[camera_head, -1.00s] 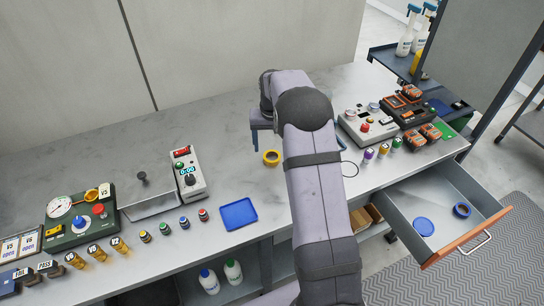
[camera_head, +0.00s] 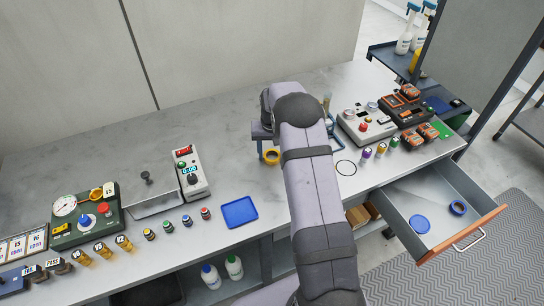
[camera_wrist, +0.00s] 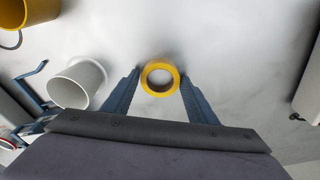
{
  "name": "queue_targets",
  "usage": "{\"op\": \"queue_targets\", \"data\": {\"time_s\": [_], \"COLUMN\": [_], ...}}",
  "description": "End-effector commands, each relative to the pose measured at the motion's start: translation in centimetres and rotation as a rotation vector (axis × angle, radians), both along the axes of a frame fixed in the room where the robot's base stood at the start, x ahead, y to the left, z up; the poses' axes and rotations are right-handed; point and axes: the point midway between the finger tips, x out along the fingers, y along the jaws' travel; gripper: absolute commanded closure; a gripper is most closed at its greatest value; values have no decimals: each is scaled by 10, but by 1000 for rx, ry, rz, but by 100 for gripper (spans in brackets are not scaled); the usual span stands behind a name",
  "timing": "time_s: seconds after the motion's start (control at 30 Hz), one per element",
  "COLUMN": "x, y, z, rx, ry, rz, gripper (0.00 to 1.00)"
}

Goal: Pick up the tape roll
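The tape roll is a yellow ring (camera_head: 271,161) lying on the bench, just left of my arm in the head view. In the wrist view the yellow ring (camera_wrist: 160,93) shows between the blue fingertips of my gripper (camera_wrist: 160,75). I cannot tell how far the fingertips are above the bench. My arm hides most of the gripper in the head view. A blue ring (camera_head: 458,213) lies in the open drawer, far from my gripper.
A white cup (camera_wrist: 70,90) and a yellow container (camera_wrist: 42,8) stand left of the fingers in the wrist view. A blue tray (camera_head: 239,212) lies on the bench. The drawer (camera_head: 462,238) stands open at right, with a blue disc (camera_head: 419,224) inside.

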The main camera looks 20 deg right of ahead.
Motion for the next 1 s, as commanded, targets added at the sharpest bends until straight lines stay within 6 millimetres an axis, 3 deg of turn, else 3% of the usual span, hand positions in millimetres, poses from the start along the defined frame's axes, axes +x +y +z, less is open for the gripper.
{"op": "queue_targets", "data": {"time_s": [0.03, 0.1, 0.5, 1.0], "x": [0, 0, 1, 1], "y": [0, 0, 0, 0], "z": [0, 0, 7, 80], "rx": [0, 0, -1, -1], "ry": [0, 0, -2, -4], "rz": [0, 0, 0, 0], "gripper": [60, 73, 73, 74]}}
